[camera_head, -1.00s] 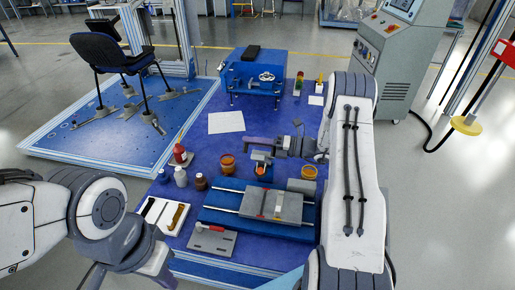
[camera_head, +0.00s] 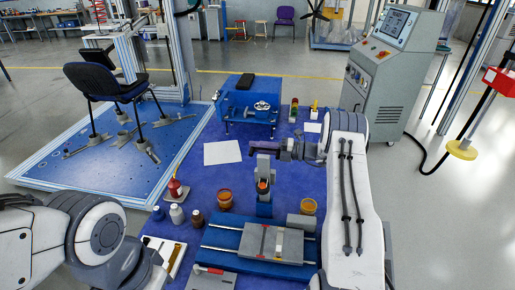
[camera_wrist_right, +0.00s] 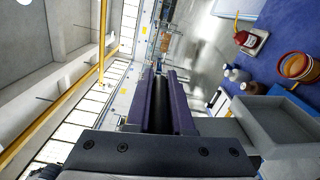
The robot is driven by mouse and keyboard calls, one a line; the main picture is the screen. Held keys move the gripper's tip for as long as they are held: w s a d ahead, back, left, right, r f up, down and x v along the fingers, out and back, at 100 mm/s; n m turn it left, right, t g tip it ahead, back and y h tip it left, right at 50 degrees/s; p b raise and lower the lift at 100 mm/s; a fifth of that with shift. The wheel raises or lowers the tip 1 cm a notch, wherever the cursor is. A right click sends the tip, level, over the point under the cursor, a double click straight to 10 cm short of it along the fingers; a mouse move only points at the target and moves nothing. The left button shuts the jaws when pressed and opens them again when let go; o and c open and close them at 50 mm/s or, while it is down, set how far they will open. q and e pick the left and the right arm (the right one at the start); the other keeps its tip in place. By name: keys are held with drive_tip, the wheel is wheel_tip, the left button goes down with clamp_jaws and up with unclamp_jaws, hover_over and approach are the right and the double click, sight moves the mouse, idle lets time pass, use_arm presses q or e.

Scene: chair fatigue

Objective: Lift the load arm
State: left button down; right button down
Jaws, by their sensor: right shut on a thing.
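The load arm (camera_head: 264,149) is a grey blocky part above a blue upright post on the blue test rig (camera_head: 228,240). In the right wrist view its grey body (camera_wrist_right: 275,125) fills the lower right. My right gripper (camera_head: 240,151) reaches in from the right at the load arm's head. In the wrist view its two purple fingers (camera_wrist_right: 163,106) are shut on a dark bar of the load arm between them. The exact contact is partly hidden in the head view. My left arm is at the left edge; its gripper does not show.
Amber cups (camera_head: 224,199) (camera_head: 308,206) stand either side of the post. A blue machine (camera_head: 246,108) and white sheet (camera_head: 223,152) lie behind. A grey cabinet (camera_head: 375,80) stands at right.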

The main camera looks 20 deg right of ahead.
drive_tip(key=shift+a, duration=0.2)
drive_tip(key=c, duration=0.8)
unclamp_jaws()
drive_tip(key=shift+d, duration=0.15)
drive_tip(key=shift+s+d, duration=0.25)
drive_tip(key=shift+d, duration=0.25)
drive_tip(key=b+v, duration=0.1)
drive_tip(key=v, duration=0.8)
drive_tip(key=shift+s+d, duration=0.15)
